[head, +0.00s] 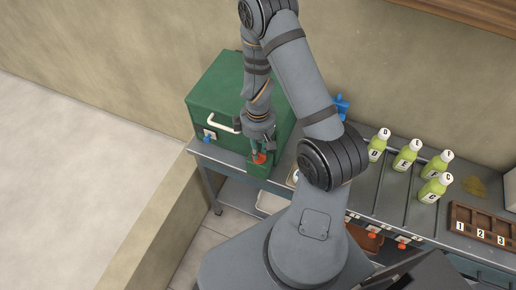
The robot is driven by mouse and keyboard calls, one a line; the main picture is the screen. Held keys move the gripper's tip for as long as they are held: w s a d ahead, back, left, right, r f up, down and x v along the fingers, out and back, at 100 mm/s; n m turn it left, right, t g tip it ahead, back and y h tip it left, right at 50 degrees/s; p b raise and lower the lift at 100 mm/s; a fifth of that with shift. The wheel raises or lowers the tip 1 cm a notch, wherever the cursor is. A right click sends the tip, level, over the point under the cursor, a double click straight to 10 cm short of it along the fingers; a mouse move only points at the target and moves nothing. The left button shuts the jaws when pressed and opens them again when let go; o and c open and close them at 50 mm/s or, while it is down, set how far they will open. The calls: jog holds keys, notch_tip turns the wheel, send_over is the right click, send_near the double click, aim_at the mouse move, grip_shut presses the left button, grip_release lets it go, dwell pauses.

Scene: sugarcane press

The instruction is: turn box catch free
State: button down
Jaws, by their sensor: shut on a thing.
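The green box (212,95) stands at the left end of the metal bench, against the wall. It has a white handle (222,126) on its front. My gripper (257,153) points down at the box's front right part and is shut on the small orange-red catch (260,159) there. The fingers and wrist partly cover the catch, so its exact turn is hard to tell. A small blue part (207,139) sits at the box's front left, beside a pale plate.
Several green bottles with white caps (437,188) stand on the bench (393,207) to the right. A brown numbered rack (480,228) is at the far right. A blue object (341,106) stands behind my arm. The floor left of the bench is clear.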

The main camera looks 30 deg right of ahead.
jog(key=shift+a+n+b, duration=0.1)
jog(key=shift+n+b, duration=0.4)
jog(key=shift+n, duration=1)
jog(key=c, duration=1.7)
grip_release()
jog(key=shift+c, duration=0.2)
jog(key=shift+o, duration=0.5)
